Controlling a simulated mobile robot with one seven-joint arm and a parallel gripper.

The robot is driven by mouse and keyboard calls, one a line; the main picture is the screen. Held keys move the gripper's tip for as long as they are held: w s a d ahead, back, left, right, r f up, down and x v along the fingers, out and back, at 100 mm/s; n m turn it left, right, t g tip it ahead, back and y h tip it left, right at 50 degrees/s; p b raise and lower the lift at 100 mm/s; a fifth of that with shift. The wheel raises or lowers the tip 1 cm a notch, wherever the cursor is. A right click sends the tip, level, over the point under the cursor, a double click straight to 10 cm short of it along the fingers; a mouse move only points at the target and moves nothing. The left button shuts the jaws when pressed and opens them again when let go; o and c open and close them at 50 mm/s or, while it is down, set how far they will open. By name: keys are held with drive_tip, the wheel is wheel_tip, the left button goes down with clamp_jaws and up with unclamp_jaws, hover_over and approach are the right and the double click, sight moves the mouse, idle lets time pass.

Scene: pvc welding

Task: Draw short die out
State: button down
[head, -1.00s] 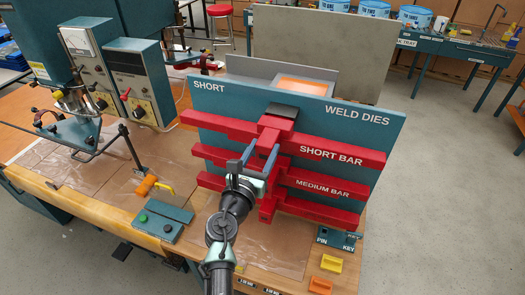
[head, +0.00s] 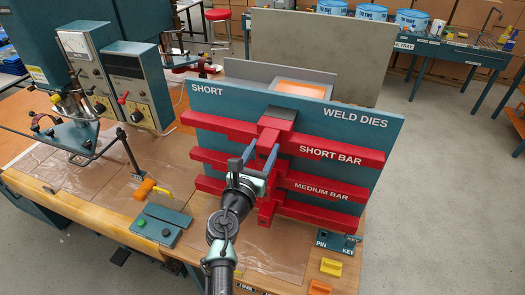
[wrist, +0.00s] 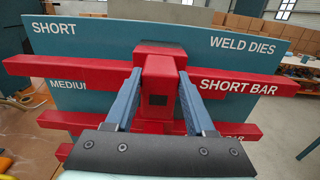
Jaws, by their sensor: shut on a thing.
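The short die is the top red bar (head: 328,151), labelled SHORT BAR, on the teal weld dies board (head: 230,103). It also shows in the wrist view (wrist: 235,82), with a red block (wrist: 159,85) at its middle and a dark top plate. My gripper (head: 262,158) is at this middle block, its two blue fingers on either side of it, shut on it. In the wrist view the fingers (wrist: 157,100) flank the block. The bar still lies against the board. The medium bar (head: 325,190) and another red bar sit below it. My gripper hides part of the lower bars' middle.
A welding machine with control boxes (head: 133,77) stands at the left. An orange-handled tool (head: 144,188) and a teal button box (head: 161,225) lie on the wooden bench. A pin and key holder (head: 338,242) and a yellow block (head: 331,267) are at the front right.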

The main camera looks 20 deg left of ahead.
drive_tip(key=shift+c, duration=1.4)
unclamp_jaws()
drive_tip(key=shift+r, duration=0.15)
drive_tip(key=shift+o, duration=0.6)
drive_tip(key=shift+f, duration=0.25)
drive_tip(key=s, duration=1.3)
drive_tip(key=shift+a+b, duration=0.2)
drive_tip(key=shift+b, duration=0.2)
drive_tip(key=shift+r, duration=0.15)
